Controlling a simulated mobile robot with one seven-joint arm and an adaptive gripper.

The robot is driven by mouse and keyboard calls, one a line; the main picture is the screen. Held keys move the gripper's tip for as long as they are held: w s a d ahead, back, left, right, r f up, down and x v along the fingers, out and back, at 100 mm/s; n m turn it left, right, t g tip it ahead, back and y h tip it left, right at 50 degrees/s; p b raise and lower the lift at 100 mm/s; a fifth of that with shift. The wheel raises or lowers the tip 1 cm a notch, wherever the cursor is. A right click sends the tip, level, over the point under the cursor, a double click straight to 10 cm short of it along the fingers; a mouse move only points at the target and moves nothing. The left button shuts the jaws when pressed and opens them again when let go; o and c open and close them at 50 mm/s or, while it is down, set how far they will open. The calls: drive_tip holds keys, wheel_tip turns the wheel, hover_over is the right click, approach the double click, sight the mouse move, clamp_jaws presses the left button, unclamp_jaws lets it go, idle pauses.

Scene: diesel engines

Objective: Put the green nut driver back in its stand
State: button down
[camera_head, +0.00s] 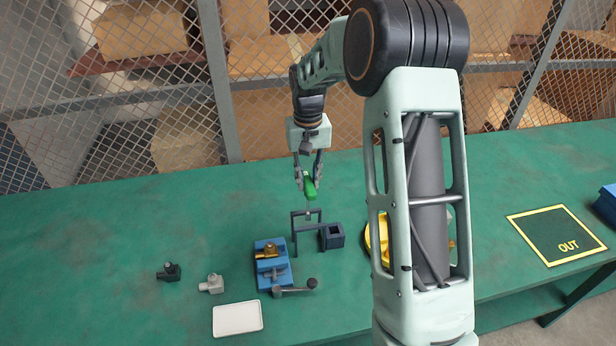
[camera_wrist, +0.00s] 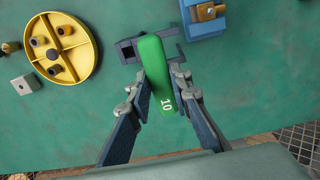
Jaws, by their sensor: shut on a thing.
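The green nut driver (camera_head: 310,188) is between the fingers of my gripper (camera_head: 308,180), above the table. Its handle, marked 10, also shows in the wrist view (camera_wrist: 153,70), with my gripper (camera_wrist: 158,84) shut on it from both sides. A thin shaft points down from the handle in the head view. Directly below is a dark stand (camera_head: 333,238) with an upright frame and a square open box on its right. The stand is partly hidden behind the handle in the wrist view (camera_wrist: 128,52). I cannot tell whether the shaft's tip is inside the frame.
A blue fixture (camera_head: 263,279) with a brass part stands left of the stand, a dark-handled tool (camera_head: 296,288) in front. A white tray (camera_head: 237,319) and small fittings (camera_head: 211,284) lie further left. A yellow round tray (camera_wrist: 86,50) holds small parts. An OUT square (camera_head: 556,237) is at right.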

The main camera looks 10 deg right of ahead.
sight(308, 213)
drive_tip(key=shift+f+b, duration=3.15)
drive_tip(key=shift+f, duration=2.05)
drive_tip(key=shift+f+b, duration=0.45)
drive_tip(key=shift+f, duration=0.25)
drive_tip(key=c, duration=1.7)
unclamp_jaws()
drive_tip(key=shift+o, duration=0.2)
drive_tip(key=o, duration=0.3)
drive_tip(key=shift+o, duration=0.2)
drive_tip(key=shift+r, duration=0.2)
drive_tip(key=shift+r+p, duration=1.1)
drive_tip(key=shift+r, duration=0.3)
